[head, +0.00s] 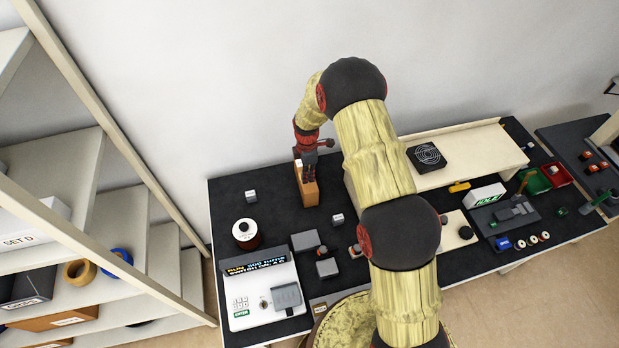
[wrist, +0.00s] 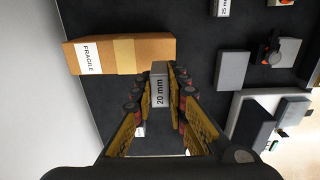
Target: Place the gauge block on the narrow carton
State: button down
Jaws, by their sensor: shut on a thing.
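The narrow carton (head: 308,192) is a long brown box lying on the dark bench. In the wrist view the carton (wrist: 105,53) shows a tan tape band and a white FRAGILE label. My gripper (wrist: 162,80) is shut on the gauge block (wrist: 159,92), a small grey block marked 20 mm. In the wrist view the held block is beside the carton's lower right end in the picture; I cannot tell its height over it. In the head view my gripper (head: 307,162) is at the carton's far end and the held block cannot be made out.
Two other small blocks stand on the bench, left (head: 250,196) and right (head: 338,219) of the carton. A white-topped spool (head: 245,231), grey boxes (head: 305,241) and a white machine (head: 262,300) stand nearer. A raised cream shelf (head: 470,150) is to the right.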

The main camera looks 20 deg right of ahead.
aim_at(310, 185)
jog(key=shift+w+d+f, duration=0.3)
jog(key=shift+f, duration=0.2)
jog(key=shift+w+d+f, duration=0.25)
jog(key=shift+d+f, duration=0.05)
jog(key=shift+f, duration=0.2)
jog(key=shift+f+p, duration=0.6)
jog(key=shift+f, duration=0.95)
jog(key=shift+f, duration=0.1)
jog(key=c, duration=2.2)
grip_release()
jog(key=shift+f, duration=0.15)
jog(key=shift+c, duration=0.2)
jog(key=o, duration=0.5)
jog(key=shift+r, duration=0.2)
